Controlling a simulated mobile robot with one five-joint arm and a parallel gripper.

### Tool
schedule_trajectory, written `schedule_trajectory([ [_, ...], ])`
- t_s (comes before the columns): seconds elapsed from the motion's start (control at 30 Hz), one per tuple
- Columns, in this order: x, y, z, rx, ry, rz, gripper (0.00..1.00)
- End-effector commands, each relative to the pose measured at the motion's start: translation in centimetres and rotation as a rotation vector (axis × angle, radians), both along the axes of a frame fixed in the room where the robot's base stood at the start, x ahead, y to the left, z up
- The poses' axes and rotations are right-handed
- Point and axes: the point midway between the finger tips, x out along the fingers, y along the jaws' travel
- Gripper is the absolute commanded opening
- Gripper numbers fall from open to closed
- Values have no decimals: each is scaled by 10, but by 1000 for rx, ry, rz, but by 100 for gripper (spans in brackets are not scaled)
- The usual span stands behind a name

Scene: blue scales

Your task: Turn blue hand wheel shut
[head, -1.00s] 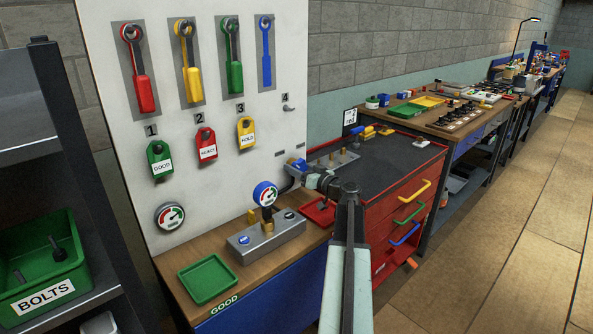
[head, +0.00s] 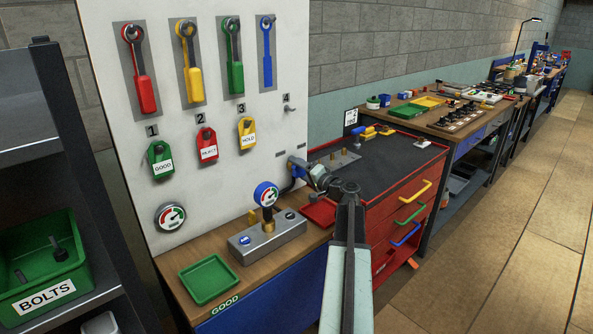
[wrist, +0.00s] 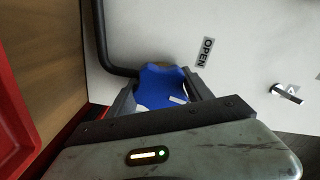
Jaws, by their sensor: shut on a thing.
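The blue hand wheel (wrist: 158,84) sits against the white panel in the wrist view, with a small white mark near its lower right edge. My gripper (wrist: 160,97) is shut on it, with one dark finger on each side. An "OPEN" label (wrist: 205,52) is on the panel to the wheel's upper right.
A dark pipe (wrist: 101,45) runs beside the wheel. A gauge with a blue rim (head: 266,194) stands on a metal block (head: 270,237) left of my gripper. A red tray (head: 319,212) is below my arm. A red tool cabinet (head: 392,222) stands to the right.

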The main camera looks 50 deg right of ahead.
Motion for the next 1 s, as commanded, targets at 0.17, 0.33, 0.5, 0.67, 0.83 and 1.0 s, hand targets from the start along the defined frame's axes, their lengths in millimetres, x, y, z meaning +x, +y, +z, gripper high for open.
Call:
schedule_trajectory([
  [0.17, 2, 1, 2, 167, -15, 3, 18],
  [0.33, 2, 1, 2, 328, -26, 3, 18],
  [0.5, 1, 0, 2, 485, -37, 3, 18],
  [0.67, 1, 0, 2, 614, -46, 3, 18],
  [0.83, 1, 0, 2, 726, -54, 2, 18],
  [1.0, 1, 0, 3, 803, -60, 2, 18],
])
